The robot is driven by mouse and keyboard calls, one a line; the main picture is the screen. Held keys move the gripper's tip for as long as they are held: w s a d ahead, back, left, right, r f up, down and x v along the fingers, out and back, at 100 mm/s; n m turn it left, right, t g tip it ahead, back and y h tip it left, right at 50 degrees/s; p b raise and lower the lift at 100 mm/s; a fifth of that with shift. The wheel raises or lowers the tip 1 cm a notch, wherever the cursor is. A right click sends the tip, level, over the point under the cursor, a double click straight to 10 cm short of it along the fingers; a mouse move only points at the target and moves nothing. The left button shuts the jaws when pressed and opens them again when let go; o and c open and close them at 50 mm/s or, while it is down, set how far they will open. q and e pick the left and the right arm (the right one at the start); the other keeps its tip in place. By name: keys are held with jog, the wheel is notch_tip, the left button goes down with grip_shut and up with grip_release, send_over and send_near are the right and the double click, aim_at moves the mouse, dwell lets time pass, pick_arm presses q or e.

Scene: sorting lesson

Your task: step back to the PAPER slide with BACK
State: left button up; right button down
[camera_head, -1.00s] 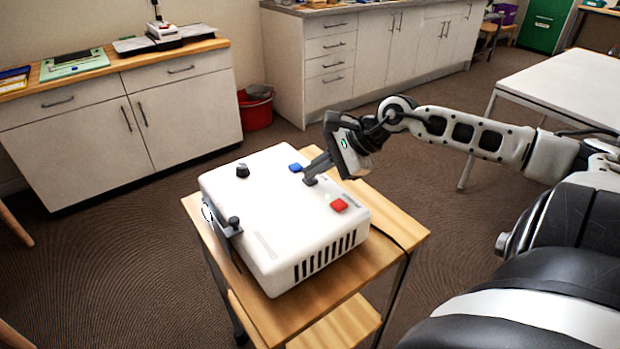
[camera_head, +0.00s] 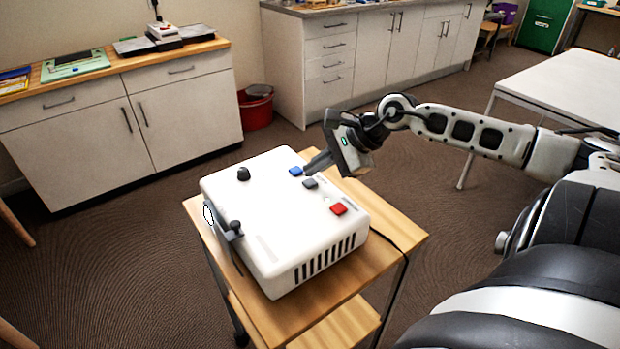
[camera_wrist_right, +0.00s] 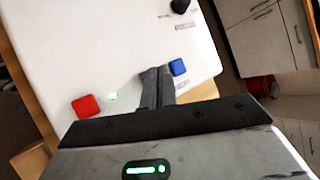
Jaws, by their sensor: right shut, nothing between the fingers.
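A white projector-like box (camera_head: 262,215) sits on a wooden cart. Its top has a blue button (camera_head: 296,171), a grey button (camera_head: 310,184), a red button (camera_head: 339,209) and a black knob (camera_head: 243,173). The labels are too small to read. My right gripper (camera_head: 307,168) is shut and empty, its tips beside the blue button and just behind the grey one. In the right wrist view its fingers (camera_wrist_right: 157,84) lie between the blue button (camera_wrist_right: 177,67) and the red button (camera_wrist_right: 86,105); the grey button is hidden there. My left gripper is out of view.
The wooden cart (camera_head: 408,232) has a narrow bare rim around the box, with a dark cable at its right. Cabinets, a red bucket (camera_head: 256,108) and a white table (camera_head: 570,85) stand farther off.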

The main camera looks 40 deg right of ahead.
aim_at(316, 182)
notch_tip(316, 182, up, 5)
jog(key=p, duration=0.4)
dwell(0.4)
dwell(0.6)
